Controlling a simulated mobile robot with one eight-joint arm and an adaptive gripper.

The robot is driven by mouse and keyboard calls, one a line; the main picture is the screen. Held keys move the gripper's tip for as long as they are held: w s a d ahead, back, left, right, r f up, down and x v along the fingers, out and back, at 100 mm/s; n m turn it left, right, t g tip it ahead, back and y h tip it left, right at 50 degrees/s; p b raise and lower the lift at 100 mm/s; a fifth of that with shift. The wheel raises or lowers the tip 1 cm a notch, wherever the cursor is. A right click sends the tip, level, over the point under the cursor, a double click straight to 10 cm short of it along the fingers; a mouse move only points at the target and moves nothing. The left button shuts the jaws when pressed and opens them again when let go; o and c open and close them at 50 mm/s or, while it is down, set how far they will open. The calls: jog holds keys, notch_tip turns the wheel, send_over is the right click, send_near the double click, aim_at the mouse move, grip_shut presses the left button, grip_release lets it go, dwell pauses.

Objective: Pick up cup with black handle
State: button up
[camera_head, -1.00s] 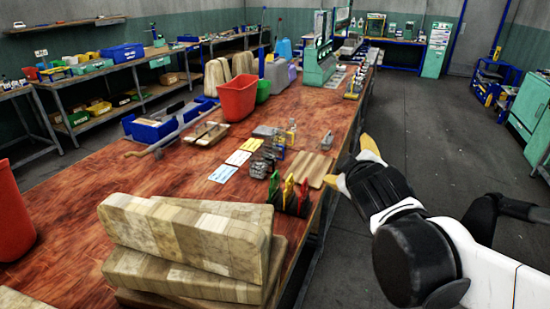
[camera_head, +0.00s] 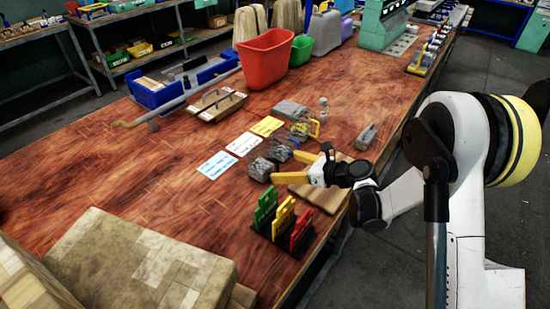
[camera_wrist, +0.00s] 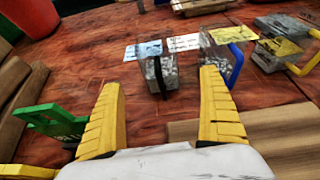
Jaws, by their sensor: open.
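The cup with the black handle (camera_wrist: 150,70) is clear with grey contents and stands on the wooden table, its dark handle facing me. It lies ahead between my yellow fingertips in the wrist view and also shows in the head view (camera_head: 261,169). My gripper (camera_head: 285,166) is open and empty, its fingers pointing at this cup; it also shows in the wrist view (camera_wrist: 161,78). A similar cup with a blue handle (camera_wrist: 218,55) stands just right of it, beyond the right fingertip. A cup with a yellow handle (camera_wrist: 275,48) is farther right.
Green, yellow and red clips (camera_head: 283,222) stand in a holder near the table's front edge. A wooden board (camera_head: 318,181) lies under my gripper. Coloured cards (camera_head: 242,144) lie behind the cups. Stone-like blocks (camera_head: 140,262) fill the near left; the table's left middle is clear.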

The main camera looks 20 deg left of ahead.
aim_at(278, 166)
jog(key=x, duration=0.2)
jog(key=b+x, duration=0.1)
jog(key=x, duration=0.2)
jog(key=shift+s+a, duration=0.15)
jog(key=shift+s, duration=0.05)
jog(key=b+x, duration=0.2)
jog(key=x, duration=0.3)
jog(key=shift+w+a+b, duration=0.15)
jog(key=shift+w+b, duration=0.1)
jog(key=shift+b, duration=0.1)
jog(key=shift+r, duration=0.1)
jog(key=shift+c, duration=0.7)
jog(key=c, duration=1.2)
jog(key=shift+r, duration=0.1)
jog(key=shift+c, duration=0.2)
jog(key=shift+r+p, duration=1.05)
jog(key=shift+r, duration=0.8)
jog(key=shift+d+r, duration=0.25)
jog(key=r+p+v, duration=0.1)
jog(key=p+v, duration=0.3)
jog(key=v, duration=0.9)
jog(key=shift+a+r, duration=0.3)
jog(key=shift+a, duration=0.05)
